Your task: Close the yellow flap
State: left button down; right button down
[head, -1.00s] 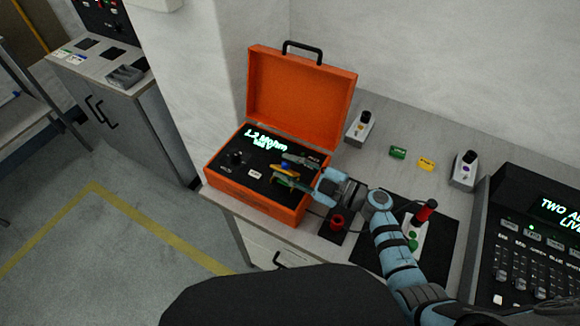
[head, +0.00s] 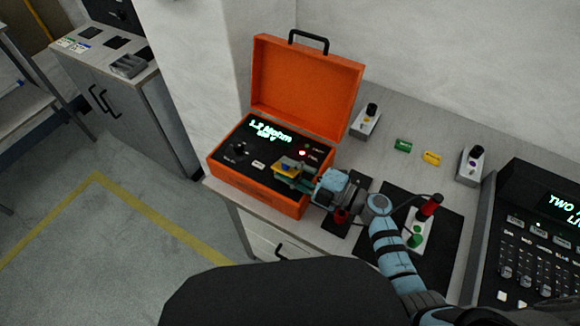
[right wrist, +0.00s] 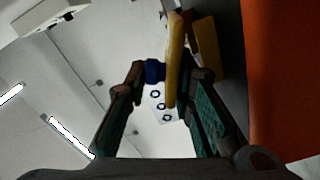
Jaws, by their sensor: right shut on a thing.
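The yellow flap (head: 291,167) is at the front right of the black panel of an orange case tester. In the right wrist view the yellow flap (right wrist: 175,60) stands edge-on between the fingers, with a small blue part beside it (right wrist: 154,71). My right gripper (head: 286,171) is at the panel, shut on the flap, and its fingers partly hide it. It also shows in the right wrist view (right wrist: 168,76), one finger against the blue part, the other on the yellow side. The flap's hinge is hidden. My left gripper is not in view.
The orange case (head: 258,188) has its lid (head: 305,85) raised behind the panel. A red light (head: 302,153) glows near the gripper.

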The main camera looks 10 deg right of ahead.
jog(key=c, duration=1.6)
grip_release()
jog(key=shift+w+r, duration=0.1)
jog(key=shift+r, duration=0.05)
jog(key=shift+o, duration=0.2)
jog(key=shift+d, duration=0.1)
jog(key=shift+f, duration=0.25)
